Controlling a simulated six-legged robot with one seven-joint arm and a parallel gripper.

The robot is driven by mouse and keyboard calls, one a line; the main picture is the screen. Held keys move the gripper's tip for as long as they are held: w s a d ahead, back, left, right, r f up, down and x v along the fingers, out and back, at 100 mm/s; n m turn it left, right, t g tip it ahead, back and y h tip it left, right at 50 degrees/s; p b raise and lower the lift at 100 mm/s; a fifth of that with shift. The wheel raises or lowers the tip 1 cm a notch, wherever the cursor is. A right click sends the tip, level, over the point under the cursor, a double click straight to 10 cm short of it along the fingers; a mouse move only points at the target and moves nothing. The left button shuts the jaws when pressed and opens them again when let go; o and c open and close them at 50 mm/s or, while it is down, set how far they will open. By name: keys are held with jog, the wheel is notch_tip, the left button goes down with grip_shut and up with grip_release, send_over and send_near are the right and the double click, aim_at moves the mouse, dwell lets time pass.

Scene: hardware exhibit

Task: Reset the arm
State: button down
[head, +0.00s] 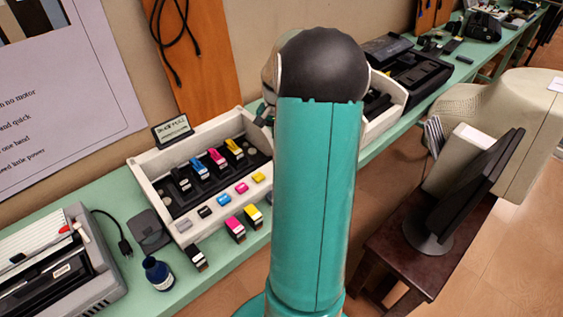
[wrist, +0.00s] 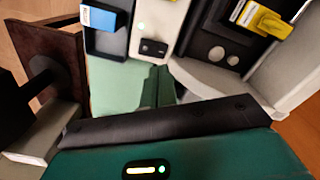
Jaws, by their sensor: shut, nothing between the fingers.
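My arm, teal with a black rounded top, stands upright across the middle of the head view and hides my gripper there. In the wrist view my gripper's dark green fingers (wrist: 158,88) are shut and empty, above the green counter and beside the white printer tray. A teal part of my own arm with a dark edge and small lights fills the bottom of that view.
A white tray of ink cartridges (head: 152,199) stands on the green counter (head: 165,298), with a blue bottle (head: 158,274) and grey machine (head: 62,270) at left. A monitor (head: 465,195) stands on a dark stool (head: 395,255) at right. A blue cartridge (wrist: 98,17) and yellow cartridge (wrist: 262,20) show nearby.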

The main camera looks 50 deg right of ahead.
jog(key=shift+r, duration=0.35)
dwell(0.3)
jog(key=w+a+r+n+t+h, duration=0.1)
jog(key=a+r+n, duration=0.1)
jog(key=a+r, duration=0.35)
jog(key=w+a+r+n, duration=0.1)
jog(key=a+r+n, duration=0.1)
jog(key=a, duration=0.6)
jog(key=w+a+r+n+t+h, duration=0.1)
jog(key=a+r+n, duration=0.1)
jog(key=a+r, duration=0.35)
jog(key=s+a+r+n+t+y, duration=0.1)
jog(key=s+a+n, duration=0.3)
jog(key=a, duration=0.7)
jog(key=s+a+n+t+y, duration=0.1)
jog(key=s+a+n, duration=0.3)
jog(key=a, duration=0.7)
jog(key=s+t, duration=0.1)
jog(key=s, duration=0.1)
jog(key=shift+s+a+r+n+t, duration=0.25)
jog(key=shift+s+r+n+t, duration=0.05)
jog(key=shift+s+r, duration=0.05)
